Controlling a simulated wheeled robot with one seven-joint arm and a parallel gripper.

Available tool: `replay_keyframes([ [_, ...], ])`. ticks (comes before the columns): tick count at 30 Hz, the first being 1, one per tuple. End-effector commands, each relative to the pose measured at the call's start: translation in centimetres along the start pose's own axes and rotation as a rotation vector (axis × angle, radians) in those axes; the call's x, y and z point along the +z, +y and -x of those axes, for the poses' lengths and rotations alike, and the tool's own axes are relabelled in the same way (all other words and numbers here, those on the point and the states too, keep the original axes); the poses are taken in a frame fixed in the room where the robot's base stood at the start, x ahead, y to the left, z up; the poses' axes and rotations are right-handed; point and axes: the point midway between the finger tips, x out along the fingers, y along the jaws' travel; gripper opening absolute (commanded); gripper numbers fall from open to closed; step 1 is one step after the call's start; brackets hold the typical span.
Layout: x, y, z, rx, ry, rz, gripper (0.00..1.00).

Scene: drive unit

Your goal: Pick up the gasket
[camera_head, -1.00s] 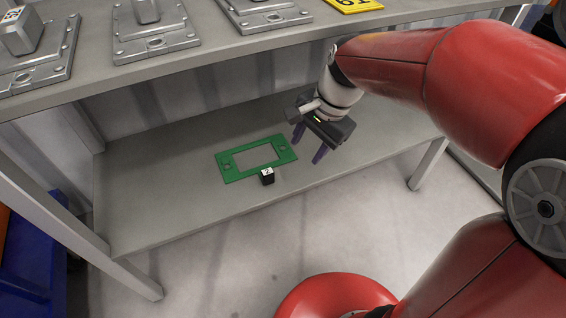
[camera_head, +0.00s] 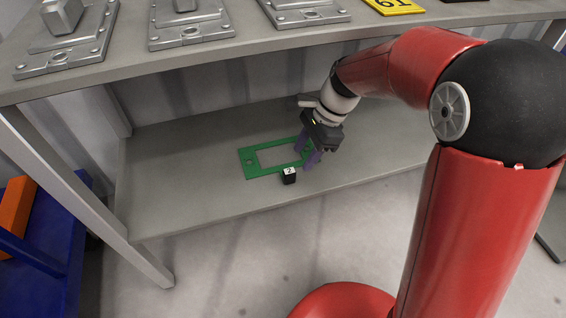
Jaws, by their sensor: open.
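The gasket (camera_head: 262,170) is a flat green rectangular frame with a large opening. It lies on the lower shelf (camera_head: 180,200) of the grey table. My gripper (camera_head: 308,157) has purple fingers and is open. Its fingers are at the right end of the gasket and partly hide that end. I cannot tell whether they touch it.
The table's upper top (camera_head: 230,56) overhangs the shelf and carries several grey metal plates and a yellow plate (camera_head: 395,6) marked "61". A table leg (camera_head: 85,200) stands at the left. The shelf left of the gasket is clear.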

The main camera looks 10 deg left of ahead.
Motion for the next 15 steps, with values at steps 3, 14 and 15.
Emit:
replay_keyframes([
  [3, 0.1, -0.2, -1.1, 0.007, -0.006, -0.013, 0.45],
  [14, 0.4, -0.1, -4.9, 0.008, -0.006, -0.012, 0.45],
  [15, 0.5, -0.1, -5.5, 0.008, -0.006, -0.011, 0.45],
])
